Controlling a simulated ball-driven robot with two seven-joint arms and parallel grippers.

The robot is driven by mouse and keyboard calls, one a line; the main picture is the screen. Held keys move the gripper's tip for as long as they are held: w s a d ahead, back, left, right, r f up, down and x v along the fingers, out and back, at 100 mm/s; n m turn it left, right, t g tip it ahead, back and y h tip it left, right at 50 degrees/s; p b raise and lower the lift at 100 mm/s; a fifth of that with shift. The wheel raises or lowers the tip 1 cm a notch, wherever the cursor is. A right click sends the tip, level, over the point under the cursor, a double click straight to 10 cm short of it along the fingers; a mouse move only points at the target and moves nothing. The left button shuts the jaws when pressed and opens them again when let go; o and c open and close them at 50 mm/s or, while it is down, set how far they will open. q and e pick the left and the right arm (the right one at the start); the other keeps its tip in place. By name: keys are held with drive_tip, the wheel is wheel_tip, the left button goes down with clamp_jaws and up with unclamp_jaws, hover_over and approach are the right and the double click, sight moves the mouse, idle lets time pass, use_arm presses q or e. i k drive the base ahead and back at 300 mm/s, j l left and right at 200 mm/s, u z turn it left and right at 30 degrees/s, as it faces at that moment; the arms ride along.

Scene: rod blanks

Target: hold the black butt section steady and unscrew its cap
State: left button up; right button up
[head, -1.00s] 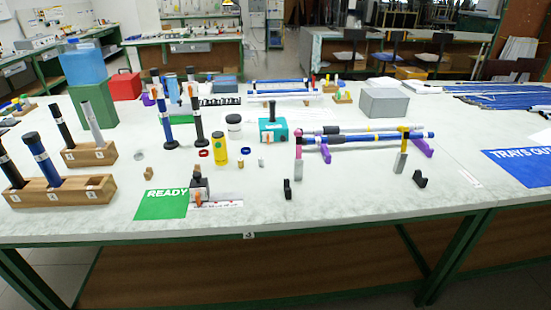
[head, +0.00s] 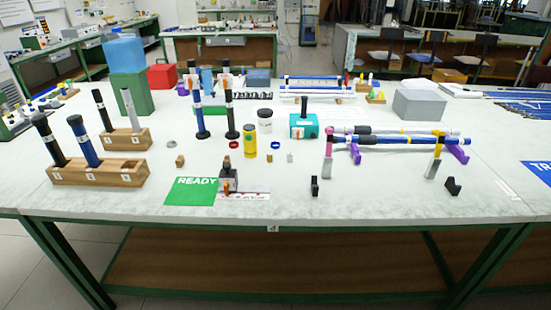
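Several black rod sections show, and I cannot tell which one is the butt section of the task. One black section (head: 50,143) leans in the front wooden rack (head: 120,179) at the left, beside a blue section (head: 83,142). Another black section (head: 102,110) leans in the rear wooden rack (head: 136,138), beside a grey one (head: 129,110). A black section (head: 231,116) stands upright near the middle, right of an upright blue one (head: 199,106). Dark ends top the sections; caps are too small to tell apart. Neither of my grippers is in view.
A green READY mat (head: 190,191) and a small clamp-like device (head: 229,180) lie at the front. A yellow bottle (head: 250,140), a teal box (head: 303,127) and rods on purple supports (head: 459,154) stand farther right. The front right tabletop is mostly clear.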

sight(49, 140)
drive_tip(key=u, duration=1.45)
drive_tip(key=i+j, duration=0.25)
